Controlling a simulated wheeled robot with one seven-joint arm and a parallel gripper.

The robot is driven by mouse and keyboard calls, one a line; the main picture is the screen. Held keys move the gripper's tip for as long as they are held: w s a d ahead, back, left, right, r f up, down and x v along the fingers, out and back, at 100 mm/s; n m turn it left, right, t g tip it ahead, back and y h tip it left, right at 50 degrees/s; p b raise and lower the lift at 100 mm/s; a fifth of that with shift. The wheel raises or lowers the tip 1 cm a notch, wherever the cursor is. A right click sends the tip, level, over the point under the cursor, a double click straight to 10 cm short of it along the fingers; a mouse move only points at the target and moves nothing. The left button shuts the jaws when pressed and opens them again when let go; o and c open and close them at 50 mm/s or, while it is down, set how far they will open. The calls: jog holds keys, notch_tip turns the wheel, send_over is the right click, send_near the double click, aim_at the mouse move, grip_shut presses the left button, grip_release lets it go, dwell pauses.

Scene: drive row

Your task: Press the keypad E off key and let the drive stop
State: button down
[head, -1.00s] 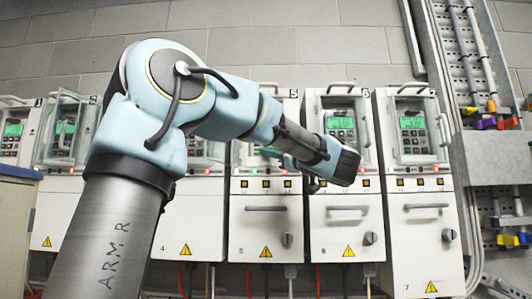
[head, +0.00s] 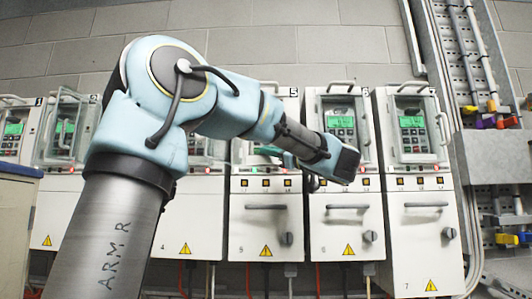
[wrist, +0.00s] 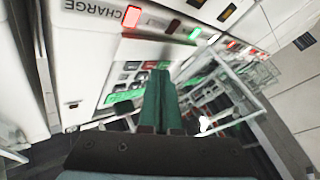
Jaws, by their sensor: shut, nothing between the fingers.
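My gripper (wrist: 161,74) shows in the wrist view as two dark green fingers pressed together and empty. Its tips are over the front of a white drive unit, by a keypad (wrist: 132,75) with a red key and dark keys; I cannot tell whether they touch it. A green-lit display (wrist: 125,97) sits beside the keys. In the head view my gripper (head: 268,151) is in front of cabinet 5, partly behind my arm, and that cabinet's keypad is mostly hidden. I cannot read the letter E anywhere.
Cabinet 6 (head: 346,228) and cabinet 7 (head: 428,240) stand to the right, with framed doors around their keypads. In the wrist view an open clear framed door (wrist: 232,90) is right of my fingers. Red and green lamps are lit above.

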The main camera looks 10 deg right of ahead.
jog(key=shift+s+a, duration=0.1)
jog(key=shift+s, duration=0.35)
jog(key=s, duration=0.1)
jog(key=s+b, duration=0.1)
jog(key=s, duration=0.1)
jog(key=s+a+b, duration=0.1)
jog(key=s, duration=0.1)
dwell(0.3)
dwell(1.5)
